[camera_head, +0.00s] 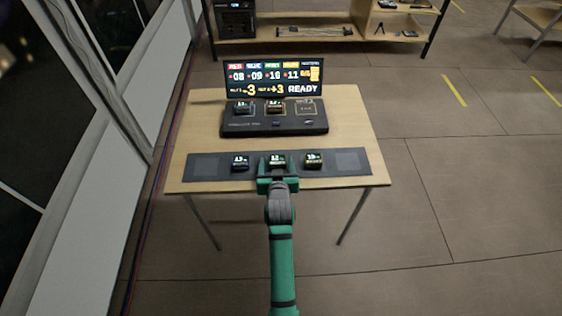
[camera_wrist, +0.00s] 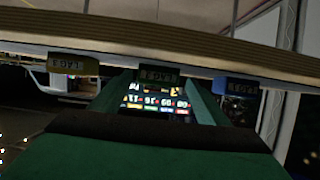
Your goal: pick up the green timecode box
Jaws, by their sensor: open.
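The green timecode box (camera_head: 277,161) is the middle one of three small dark boxes on a dark strip along the table's near edge. In the wrist view, which is upside down, the green box (camera_wrist: 158,73) lies in line with the gap between my fingers. My gripper (camera_head: 277,182) is open at the near edge, just in front of that box; its green fingers also show in the wrist view (camera_wrist: 160,88). I cannot tell whether the fingertips reach around the box. The box's lower part is partly hidden by my gripper in the head view.
A blue-marked box (camera_head: 240,161) stands close to the left and a yellow-marked box (camera_head: 313,160) to the right. Behind, a black console (camera_head: 255,127) holds two more boxes, below a lit screen (camera_head: 274,78). The strip's right end is clear.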

